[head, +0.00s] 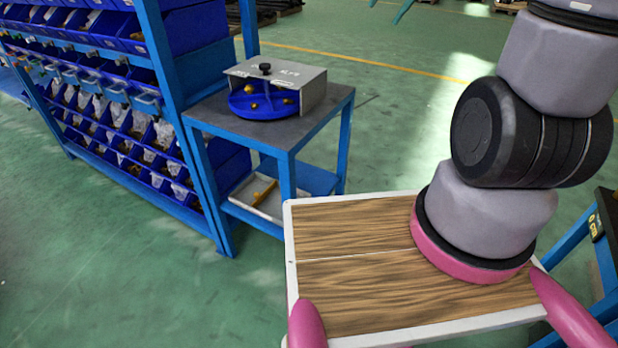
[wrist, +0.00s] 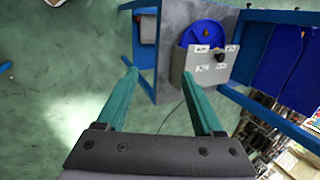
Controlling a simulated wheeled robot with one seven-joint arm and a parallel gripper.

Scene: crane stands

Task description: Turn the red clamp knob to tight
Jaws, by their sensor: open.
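No red knob can be made out in either view. A blue stand (head: 196,150) with a grey top holds a grey box-like cover (head: 313,88) with labels and a black knob (head: 265,68) on top. A blue disc (head: 250,104) with small yellow pieces lies partly under the cover. The wrist view also shows the cover (wrist: 193,62), the black knob (wrist: 220,57) and the blue disc (wrist: 203,32). My gripper (wrist: 159,76) has its teal fingers apart with nothing between them. It is well away from the cover, and only its finger ends show at the head view's top edge.
A blue rack (head: 160,60) with several rows of bins stands left of the stand. A tray (head: 262,195) lies on the stand's lower shelf. Another blue stand (head: 605,265) is at the right edge. Green floor (head: 420,110) is open behind and right of the first stand.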

